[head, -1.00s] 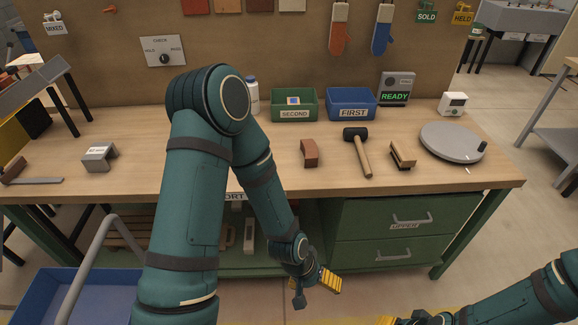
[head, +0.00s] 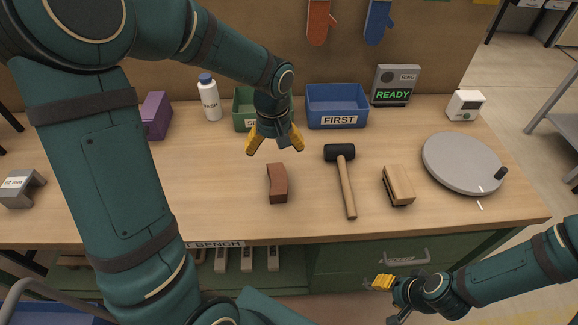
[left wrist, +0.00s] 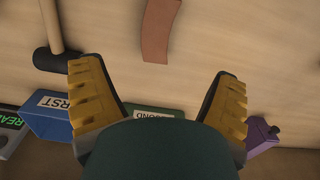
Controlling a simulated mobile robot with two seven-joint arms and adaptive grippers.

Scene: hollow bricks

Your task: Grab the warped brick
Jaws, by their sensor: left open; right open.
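A reddish-brown brick (head: 277,183) with a curved, bent shape lies on the wooden bench in the middle of the head view. It also shows at the top of the left wrist view (left wrist: 158,28), partly cut off by the frame edge. My left gripper (head: 274,146) is open and empty, just behind and above the brick in the head view; its yellow fingers are spread wide and do not touch it. My right gripper (head: 385,298) is low in front of the bench, away from the brick; its fingers are partly out of clear view.
A mallet (head: 345,180) and a brush (head: 398,185) lie right of the brick, with a grey turntable (head: 462,163) beyond. Behind stand the blue FIRST bin (head: 337,104), the green SECOND bin (head: 243,108), a white bottle (head: 209,98) and a purple object (head: 156,115).

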